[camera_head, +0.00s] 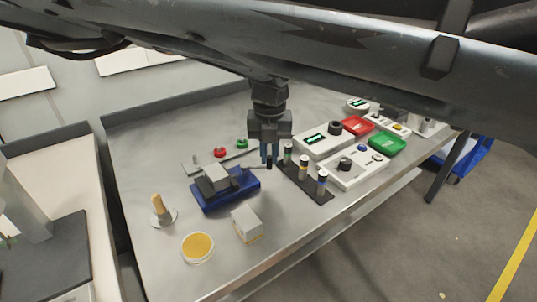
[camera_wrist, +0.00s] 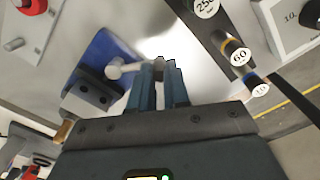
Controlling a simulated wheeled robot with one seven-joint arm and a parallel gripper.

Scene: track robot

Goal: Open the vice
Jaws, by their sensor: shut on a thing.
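The vice has a blue base (camera_head: 228,196) and grey jaws, and stands on the metal table in the head view. Its handle (camera_head: 254,167) points right from the body. My gripper (camera_head: 267,158) points down at the vice's right side, with its fingertips at the handle's end. The fingers partly hide the handle's end. How far apart the vice jaws stand is too small to tell.
A black rack (camera_head: 309,188) of labelled weights stands close to the right of my gripper. A white block (camera_head: 246,224), a yellow-topped dish (camera_head: 198,247) and a brush-like item (camera_head: 159,209) are in front and left. Control boxes and red and green trays (camera_head: 388,145) stand further right.

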